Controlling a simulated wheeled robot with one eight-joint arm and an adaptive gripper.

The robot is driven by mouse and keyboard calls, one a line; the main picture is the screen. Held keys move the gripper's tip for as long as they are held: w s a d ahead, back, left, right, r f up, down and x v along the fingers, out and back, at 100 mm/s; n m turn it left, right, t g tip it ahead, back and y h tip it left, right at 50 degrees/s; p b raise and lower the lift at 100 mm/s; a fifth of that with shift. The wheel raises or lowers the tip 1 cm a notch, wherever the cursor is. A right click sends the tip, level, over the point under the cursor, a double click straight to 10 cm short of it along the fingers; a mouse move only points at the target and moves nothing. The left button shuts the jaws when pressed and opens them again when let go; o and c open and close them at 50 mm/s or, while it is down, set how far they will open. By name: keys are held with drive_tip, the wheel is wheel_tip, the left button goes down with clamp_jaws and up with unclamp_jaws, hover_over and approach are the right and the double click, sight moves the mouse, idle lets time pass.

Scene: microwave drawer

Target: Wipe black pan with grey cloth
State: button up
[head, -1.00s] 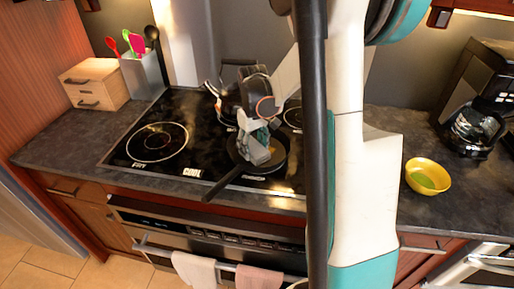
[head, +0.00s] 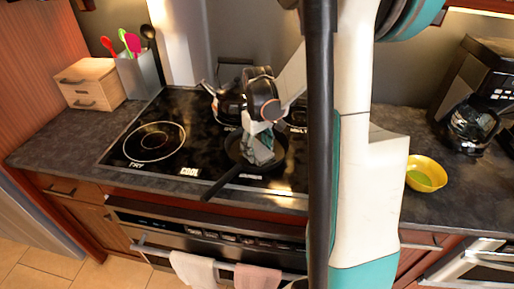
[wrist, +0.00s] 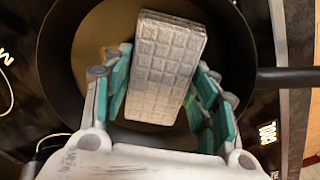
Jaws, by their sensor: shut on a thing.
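The black pan (head: 234,150) sits on the stovetop, its handle pointing toward the front left in the head view. In the wrist view its round wall (wrist: 56,70) surrounds my gripper, with a brownish patch (wrist: 88,45) on the inside at left. My gripper (head: 261,146) is over the pan, pointing down into it. In the wrist view its teal-padded fingers (wrist: 160,90) are shut on the grey cloth (wrist: 168,52), a folded block with a grid pattern. The cloth is inside the pan's outline; whether it touches the bottom is hidden.
A kettle (head: 226,104) stands on the stove just behind the pan. A yellow bowl (head: 426,173) is on the counter at right, near a coffee maker (head: 472,124). A wooden box (head: 90,82) and utensil holder (head: 143,76) stand at left. The left burner (head: 155,142) is clear.

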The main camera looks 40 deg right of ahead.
drive_tip(key=shift+r, duration=0.4)
drive_tip(key=shift+w+d, duration=0.2)
drive_tip(key=shift+w, duration=0.3)
drive_tip(key=shift+w+d, duration=0.2)
drive_tip(key=shift+w, duration=0.25)
drive_tip(key=shift+r+p, duration=2.1)
drive_tip(key=shift+r, duration=0.75)
drive_tip(key=shift+f, duration=0.1)
drive_tip(key=shift+d, duration=4.55)
drive_tip(key=shift+s+a, duration=0.2)
drive_tip(key=shift+a, duration=5.05)
drive_tip(key=shift+f+b, duration=2.15)
drive_tip(key=shift+f, duration=0.4)
